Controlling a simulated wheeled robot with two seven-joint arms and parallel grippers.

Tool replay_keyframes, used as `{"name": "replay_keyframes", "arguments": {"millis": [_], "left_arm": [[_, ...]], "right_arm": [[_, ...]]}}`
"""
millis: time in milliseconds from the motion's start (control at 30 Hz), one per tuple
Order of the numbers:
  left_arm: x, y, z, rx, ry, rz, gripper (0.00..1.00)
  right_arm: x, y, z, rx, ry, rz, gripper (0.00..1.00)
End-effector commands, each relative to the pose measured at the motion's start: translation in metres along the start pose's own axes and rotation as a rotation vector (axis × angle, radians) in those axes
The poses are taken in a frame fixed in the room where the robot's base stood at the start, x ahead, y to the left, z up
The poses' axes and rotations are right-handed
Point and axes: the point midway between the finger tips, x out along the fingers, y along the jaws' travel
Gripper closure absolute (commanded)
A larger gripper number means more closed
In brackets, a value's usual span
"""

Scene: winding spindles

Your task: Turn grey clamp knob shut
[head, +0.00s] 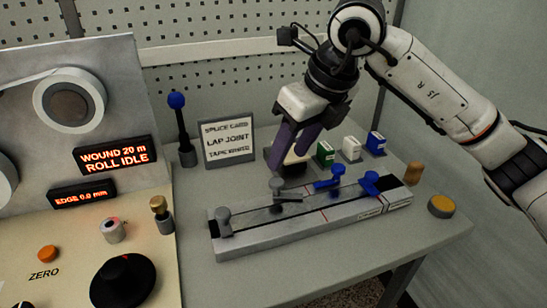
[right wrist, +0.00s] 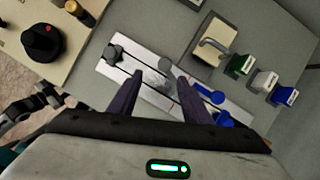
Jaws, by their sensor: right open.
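The splice block (head: 300,229) is a long grey fixture on the table, and it also shows in the right wrist view (right wrist: 108,70). It bears a grey knob (head: 224,216) at its left end and a second grey knob (head: 277,184) with a lever near its middle. Two blue knobs (head: 337,171) with levers are on its right part. My right gripper (head: 291,150) is open and empty, pointing down above the middle grey knob. In the right wrist view that knob (right wrist: 165,67) lies between and beyond the fingertips, apart from them. My left gripper is not in view.
A splice card sign (head: 228,141) and a blue-topped post (head: 178,110) stand behind the block. Green, white and blue small boxes (head: 350,149) stand back right. A winder panel (head: 70,225) is on the left. A yellow button (head: 441,207) is at right.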

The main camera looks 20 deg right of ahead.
Motion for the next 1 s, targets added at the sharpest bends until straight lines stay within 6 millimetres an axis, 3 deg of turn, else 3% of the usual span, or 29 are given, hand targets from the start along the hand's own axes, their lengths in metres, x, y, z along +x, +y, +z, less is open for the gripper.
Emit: {"name": "replay_keyframes", "arguments": {"millis": [167, 600, 800, 1000], "left_arm": [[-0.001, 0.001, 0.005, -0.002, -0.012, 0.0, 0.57], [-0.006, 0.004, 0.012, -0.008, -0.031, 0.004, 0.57], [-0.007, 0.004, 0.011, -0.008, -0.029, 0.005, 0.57], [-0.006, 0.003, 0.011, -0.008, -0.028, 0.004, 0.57]], "right_arm": [[0.008, -0.01, 0.0, 0.011, 0.005, -0.037, 0.56], [0.083, -0.011, 0.001, 0.01, 0.002, -0.031, 0.56], [0.096, -0.011, 0.001, 0.007, -0.001, -0.031, 0.56], [0.097, -0.011, 0.001, 0.007, -0.002, -0.031, 0.56]]}}
